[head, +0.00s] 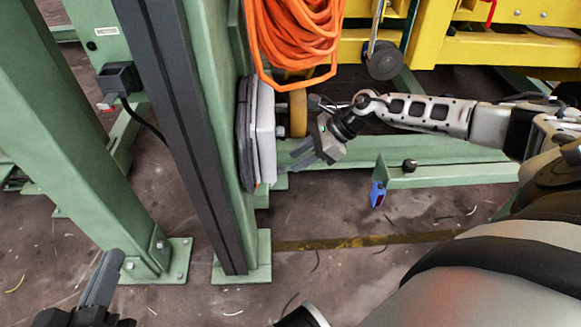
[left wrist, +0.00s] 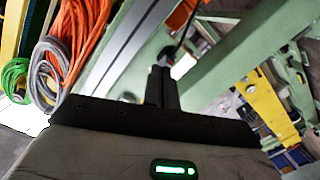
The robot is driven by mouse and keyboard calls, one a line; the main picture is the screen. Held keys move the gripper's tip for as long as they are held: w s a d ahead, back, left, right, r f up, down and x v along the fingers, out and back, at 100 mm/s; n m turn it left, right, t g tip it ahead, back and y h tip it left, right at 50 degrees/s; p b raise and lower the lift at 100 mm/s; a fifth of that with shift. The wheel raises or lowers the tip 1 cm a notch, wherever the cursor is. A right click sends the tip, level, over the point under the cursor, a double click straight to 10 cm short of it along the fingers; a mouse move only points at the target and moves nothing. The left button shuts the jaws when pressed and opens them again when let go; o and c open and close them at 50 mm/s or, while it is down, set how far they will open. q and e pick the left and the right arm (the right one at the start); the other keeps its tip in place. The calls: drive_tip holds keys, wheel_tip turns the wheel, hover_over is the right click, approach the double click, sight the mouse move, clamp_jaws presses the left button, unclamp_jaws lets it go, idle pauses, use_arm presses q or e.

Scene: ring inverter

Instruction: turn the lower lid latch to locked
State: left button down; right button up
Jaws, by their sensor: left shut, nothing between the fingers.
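The lower lid latch cannot be made out; the lid's front faces right, towards my right gripper. My right gripper (head: 292,158) is beside the lower part of the lid, its fingers pointing left at it. I cannot tell whether they touch it or how far apart they are. My left gripper (head: 106,274) is at the bottom left, away from the box, shut and empty. Its closed fingers also show in the left wrist view (left wrist: 161,88).
Orange cable coils (head: 293,38) hang just above the box. A dark rail (head: 180,140) runs down the green post (head: 222,130) left of the box. A yellow frame (head: 480,45) stands at the back. A green beam (head: 440,172) lies low behind my right arm.

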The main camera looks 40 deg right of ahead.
sight(281, 169)
use_arm(q)
drive_tip(key=shift+w+r+t+b, duration=0.15)
drive_tip(key=shift+r+t+b, duration=0.15)
drive_tip(key=shift+r+t, duration=0.1)
use_arm(e)
drive_tip(key=x, duration=0.3)
drive_tip(key=shift+w+a+f, duration=0.1)
drive_tip(key=shift+a+f, duration=0.05)
clamp_jaws()
